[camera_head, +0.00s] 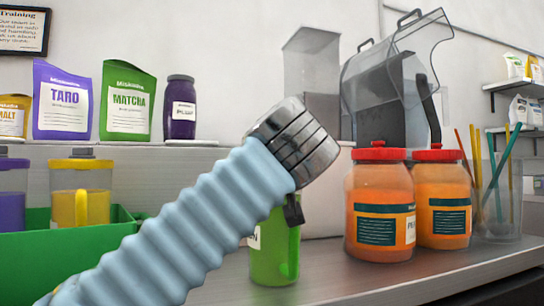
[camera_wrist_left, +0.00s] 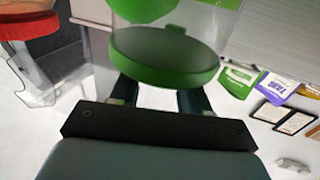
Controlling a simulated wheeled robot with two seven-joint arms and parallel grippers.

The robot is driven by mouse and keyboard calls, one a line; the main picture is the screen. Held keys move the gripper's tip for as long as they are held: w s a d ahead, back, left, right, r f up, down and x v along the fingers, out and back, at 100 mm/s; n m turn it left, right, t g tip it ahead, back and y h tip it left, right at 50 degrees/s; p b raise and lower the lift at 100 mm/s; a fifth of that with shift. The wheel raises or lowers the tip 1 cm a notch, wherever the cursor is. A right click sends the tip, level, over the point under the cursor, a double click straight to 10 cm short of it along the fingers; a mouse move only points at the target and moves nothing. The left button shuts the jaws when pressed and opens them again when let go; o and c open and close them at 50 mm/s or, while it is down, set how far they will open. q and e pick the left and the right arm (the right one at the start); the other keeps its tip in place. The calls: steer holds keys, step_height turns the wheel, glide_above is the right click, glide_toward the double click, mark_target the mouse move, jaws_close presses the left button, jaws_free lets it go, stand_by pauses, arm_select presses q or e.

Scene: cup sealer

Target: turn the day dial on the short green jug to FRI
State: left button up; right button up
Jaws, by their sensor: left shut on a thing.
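The short green jug (camera_head: 275,255) stands on the counter in the middle of the head view, with part of a white label showing at its left edge. Its upper part is hidden behind my left wrist. My left gripper (camera_head: 292,208) reaches over it from the left, with only a dark fingertip visible. In the left wrist view, the jug's round green top (camera_wrist_left: 165,55) lies between the two dark fingers of my left gripper (camera_wrist_left: 157,98), which is shut on it. No day letters are readable. My right gripper is not in view.
Orange jars with red lids (camera_head: 380,205) stand close to the right of the jug. A clear cup of sticks (camera_head: 500,200) is beyond them. A green bin (camera_head: 50,262) with a yellow jug (camera_head: 80,195) is at left. Pouches line the shelf behind.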

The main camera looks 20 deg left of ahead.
arm_select(q)
steer(key=n+y, duration=0.1)
steer(key=g+y+p, duration=0.1)
steer(key=y, duration=0.1)
steer(key=shift+w+d+r+n, duration=0.15)
steer(key=shift+d+n, duration=0.2)
steer(key=shift+n, duration=0.05)
steer(key=n+g+y+p, duration=0.1)
steer(key=n+g+y, duration=0.1)
steer(key=n+g+y+p, duration=0.1)
steer(key=y+p, duration=0.1)
steer(key=shift+w+d+r+n+g, duration=0.1)
steer(key=shift+w+d+n+g, duration=0.1)
steer(key=shift+n+g, duration=0.2)
steer(key=shift+w+d+n+g+y+p, duration=0.1)
steer(key=shift+n+g+y+p, duration=0.9)
steer(key=shift+g+y+p, duration=0.15)
steer(key=shift+w+f+n+g+y+p, duration=0.1)
steer(key=shift+f+n+g+y+p, duration=0.15)
steer(key=shift+n+g+y+p, duration=0.7)
steer(key=shift+g+h+b, duration=0.3)
steer(key=o, duration=1)
steer(key=shift+o, duration=0.2)
